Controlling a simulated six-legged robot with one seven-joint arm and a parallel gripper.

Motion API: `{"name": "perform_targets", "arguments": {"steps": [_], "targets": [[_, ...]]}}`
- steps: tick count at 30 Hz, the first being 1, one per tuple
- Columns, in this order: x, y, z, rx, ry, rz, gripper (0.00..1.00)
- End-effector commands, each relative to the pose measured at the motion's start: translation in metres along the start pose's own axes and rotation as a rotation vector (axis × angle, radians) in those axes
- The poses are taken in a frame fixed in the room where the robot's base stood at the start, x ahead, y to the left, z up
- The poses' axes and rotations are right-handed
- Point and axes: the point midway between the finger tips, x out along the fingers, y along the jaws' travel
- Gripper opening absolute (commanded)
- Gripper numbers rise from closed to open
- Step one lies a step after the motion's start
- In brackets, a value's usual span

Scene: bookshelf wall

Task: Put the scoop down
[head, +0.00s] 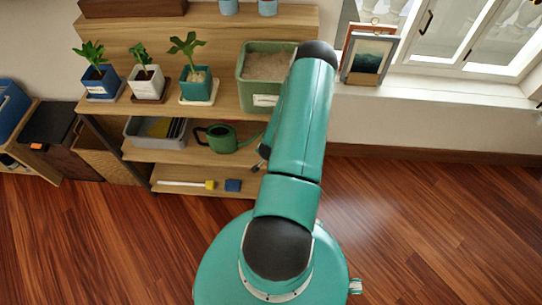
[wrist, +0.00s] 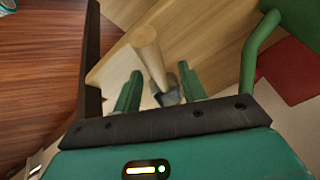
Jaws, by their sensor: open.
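The scoop (wrist: 148,52) shows in the wrist view as a pale wooden handle with a small dark grey part at its lower end. The handle's round end points away from my gripper (wrist: 160,88). The two green fingers stand apart, one on each side of the scoop's lower part, with visible gaps. Wooden shelf boards lie behind the scoop; I cannot tell exactly how it rests on them. In the head view my arm hides the scoop and most of my gripper.
A green watering can (head: 222,138) stands on the middle shelf, beside a grey bin (head: 150,141). Its green handle or spout (wrist: 257,48) is close right of my fingers. A planter (head: 258,93) and potted plants stand above. A blue block (head: 233,185) lies below.

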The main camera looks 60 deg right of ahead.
Motion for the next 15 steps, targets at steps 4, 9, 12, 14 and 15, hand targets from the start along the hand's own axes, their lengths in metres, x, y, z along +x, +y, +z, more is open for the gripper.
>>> {"name": "perform_targets", "arguments": {"steps": [4,9,12,14,15], "targets": [[-0.028,-0.001,-0.001,-0.003,0.002,0.0,0.41],[-0.061,0.0,-0.001,-0.002,0.002,0.0,0.41],[-0.078,0.0,-0.001,-0.001,0.002,0.0,0.41],[-0.086,0.0,-0.001,-0.001,0.002,0.0,0.41],[-0.091,0.0,-0.001,-0.001,0.002,0.0,0.41]]}}
